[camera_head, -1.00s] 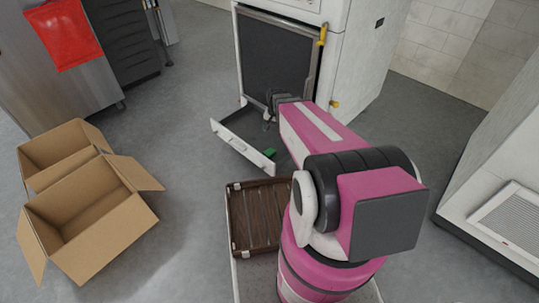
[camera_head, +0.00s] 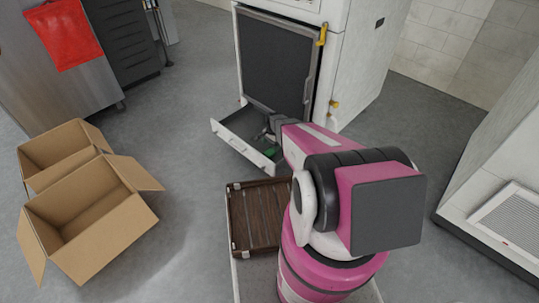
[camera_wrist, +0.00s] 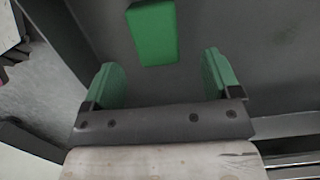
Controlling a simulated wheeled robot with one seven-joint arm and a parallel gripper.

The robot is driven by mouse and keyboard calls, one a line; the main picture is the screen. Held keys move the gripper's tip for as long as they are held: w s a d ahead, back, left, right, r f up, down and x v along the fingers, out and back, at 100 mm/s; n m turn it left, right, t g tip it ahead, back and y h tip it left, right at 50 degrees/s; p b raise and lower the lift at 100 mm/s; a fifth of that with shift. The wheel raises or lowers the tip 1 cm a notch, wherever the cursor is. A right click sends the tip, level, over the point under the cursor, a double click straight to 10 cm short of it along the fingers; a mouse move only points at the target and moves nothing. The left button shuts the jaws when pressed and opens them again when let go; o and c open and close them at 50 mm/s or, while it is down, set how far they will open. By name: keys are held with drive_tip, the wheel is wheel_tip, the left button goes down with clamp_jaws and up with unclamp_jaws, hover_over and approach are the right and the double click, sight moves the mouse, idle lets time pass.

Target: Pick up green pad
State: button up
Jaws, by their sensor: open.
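The green pad (camera_wrist: 153,33) is a small bright green block. In the wrist view it lies on the dark grey drawer floor, beyond my fingertips and between their lines. In the head view only a small bit of green (camera_head: 269,152) shows in the drawer, partly hidden by my arm; I cannot tell there whether it is the pad or a fingertip. My gripper (camera_wrist: 162,85) is open and empty, its two green-tipped fingers apart and pointing toward the pad without touching it. In the head view it reaches down into the open drawer.
Open cardboard boxes (camera_head: 95,222) stand at the left, with clear floor between.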

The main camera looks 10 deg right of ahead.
sight(269, 151)
drive_tip(key=shift+s+a+f, duration=0.15)
drive_tip(key=shift+s+f, duration=0.05)
drive_tip(key=shift+f, duration=0.65)
drive_tip(key=shift+s+a+f, duration=0.15)
drive_tip(key=shift+a+f, duration=0.05)
drive_tip(key=shift+f, duration=0.7)
drive_tip(key=shift+s+a+f, duration=0.15)
drive_tip(key=shift+s+f, duration=0.05)
drive_tip(key=shift+f, duration=0.65)
drive_tip(key=c, duration=1.1)
drive_tip(key=shift+r, duration=0.1)
